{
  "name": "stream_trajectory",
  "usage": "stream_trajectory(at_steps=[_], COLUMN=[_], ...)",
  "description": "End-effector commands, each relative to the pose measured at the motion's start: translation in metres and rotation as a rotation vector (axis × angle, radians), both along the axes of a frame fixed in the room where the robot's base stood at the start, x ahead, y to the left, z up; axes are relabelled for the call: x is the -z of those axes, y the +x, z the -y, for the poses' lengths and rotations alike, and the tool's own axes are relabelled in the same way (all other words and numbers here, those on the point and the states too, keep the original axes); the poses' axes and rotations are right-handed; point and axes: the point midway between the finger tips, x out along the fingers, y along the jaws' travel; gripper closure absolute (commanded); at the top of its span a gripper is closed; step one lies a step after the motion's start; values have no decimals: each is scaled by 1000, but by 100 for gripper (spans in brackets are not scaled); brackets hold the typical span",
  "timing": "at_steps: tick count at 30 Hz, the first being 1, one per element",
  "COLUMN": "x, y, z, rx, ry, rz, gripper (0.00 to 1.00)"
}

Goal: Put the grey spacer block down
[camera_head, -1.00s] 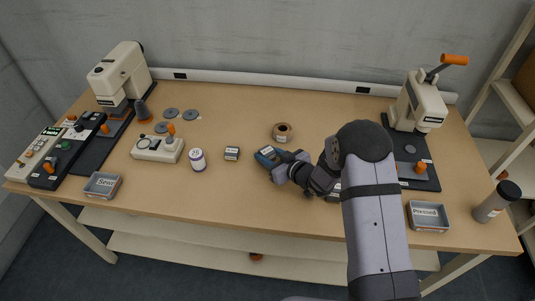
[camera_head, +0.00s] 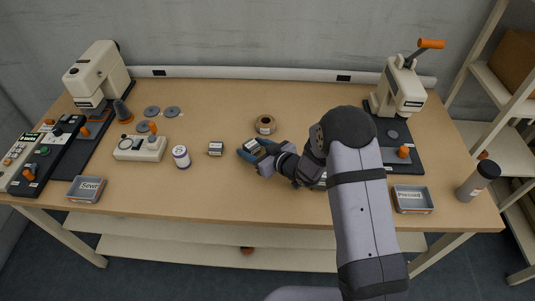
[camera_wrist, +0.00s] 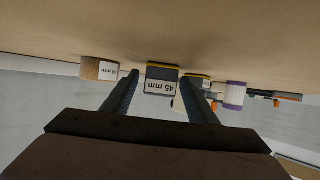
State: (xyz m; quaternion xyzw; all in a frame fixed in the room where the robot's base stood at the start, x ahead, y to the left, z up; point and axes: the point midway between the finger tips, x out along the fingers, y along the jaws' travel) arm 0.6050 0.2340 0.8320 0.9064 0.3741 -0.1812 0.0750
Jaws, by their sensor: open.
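The grey spacer block (camera_head: 252,146), with a white label, stands on the table between the fingertips of my gripper (camera_head: 256,153). In the wrist view, which shows the table upside down, the spacer block (camera_wrist: 161,82) reads "45 mm" and has a yellow strip along its table-side edge. My gripper (camera_wrist: 160,77) is open, with one finger on each side of the block.
A similar small labelled block (camera_head: 216,149) stands to the left, near a white-and-purple can (camera_head: 181,157). A grey tray (camera_head: 412,199) and a bottle (camera_head: 477,181) are at the right. The table behind the roll is clear.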

Motion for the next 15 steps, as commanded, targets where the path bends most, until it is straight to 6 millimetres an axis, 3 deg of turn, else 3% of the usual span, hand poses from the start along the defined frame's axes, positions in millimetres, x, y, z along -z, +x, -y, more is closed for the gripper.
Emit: stream_trajectory(at_steps=[15], x=[-32], y=[-54], z=[55], rx=[3], ry=[1], rz=[2], gripper=[47])
